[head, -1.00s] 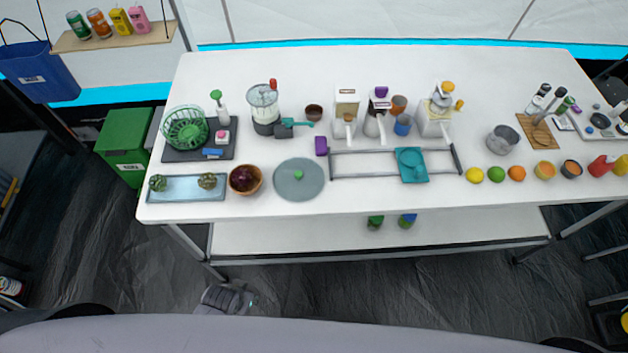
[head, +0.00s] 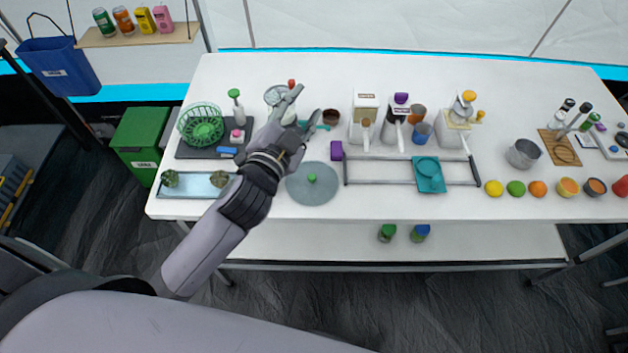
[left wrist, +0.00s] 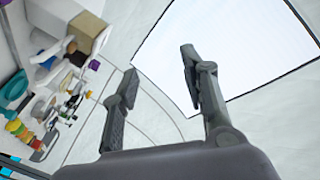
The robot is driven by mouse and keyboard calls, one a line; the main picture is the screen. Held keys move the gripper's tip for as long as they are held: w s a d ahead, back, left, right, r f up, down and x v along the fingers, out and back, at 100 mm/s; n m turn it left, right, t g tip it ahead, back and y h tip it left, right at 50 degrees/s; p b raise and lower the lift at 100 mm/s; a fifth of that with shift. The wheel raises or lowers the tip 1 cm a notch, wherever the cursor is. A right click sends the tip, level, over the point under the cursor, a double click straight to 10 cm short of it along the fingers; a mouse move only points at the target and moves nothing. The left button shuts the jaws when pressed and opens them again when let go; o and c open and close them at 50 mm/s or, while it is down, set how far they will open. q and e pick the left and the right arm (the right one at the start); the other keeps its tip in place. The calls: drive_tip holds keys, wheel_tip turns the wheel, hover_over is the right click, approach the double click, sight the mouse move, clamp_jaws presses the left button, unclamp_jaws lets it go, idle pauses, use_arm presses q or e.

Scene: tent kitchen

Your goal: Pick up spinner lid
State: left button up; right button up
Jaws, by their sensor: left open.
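The spinner lid (head: 322,194) is a flat, round, grey-blue disc with a green knob at its centre. It lies on the white table near the front edge, just right of my left forearm in the head view. The green spinner basket (head: 201,124) stands at the table's left on a dark mat. My left gripper (head: 306,105) is open and empty, beyond the lid toward the back of the table, and overlaps the clear-topped container in the picture. In the left wrist view its two fingers (left wrist: 160,68) are spread with nothing between them. My right gripper is not in view.
A purple block (head: 336,151) and a grey rail frame (head: 380,183) with a teal slider lie right of the lid. A blue tray (head: 195,191) is at the left. White dispensers (head: 364,112) stand behind. The back strip of table is clear.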

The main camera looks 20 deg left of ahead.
use_arm(q)
drive_tip(key=d+r+m+t+h, duration=0.2)
drive_tip(key=d+r+m+h, duration=0.7)
drive_tip(key=r, duration=0.3)
drive_tip(key=s+d+r+m+g+h, duration=0.1)
drive_tip(key=s+d+m+g+h, duration=0.2)
drive_tip(key=d+m+g+h, duration=0.5)
drive_tip(key=s+d+m+g+h, duration=0.1)
drive_tip(key=s+m+g, duration=0.35)
drive_tip(key=m, duration=0.65)
drive_tip(key=m+g+y, duration=0.5)
drive_tip(key=m+y, duration=0.4)
drive_tip(key=y, duration=0.8)
approach(312, 176)
drive_tip(key=p+x, duration=0.2)
drive_tip(key=x, duration=0.1)
drive_tip(key=shift+f, duration=0.1)
drive_tip(key=p+x, duration=0.2)
drive_tip(key=x, duration=0.2)
drive_tip(key=shift+d+f, duration=0.15)
drive_tip(key=shift+f, duration=0.25)
drive_tip(key=shift+w+d+f, duration=0.1)
drive_tip(key=shift+f, duration=0.2)
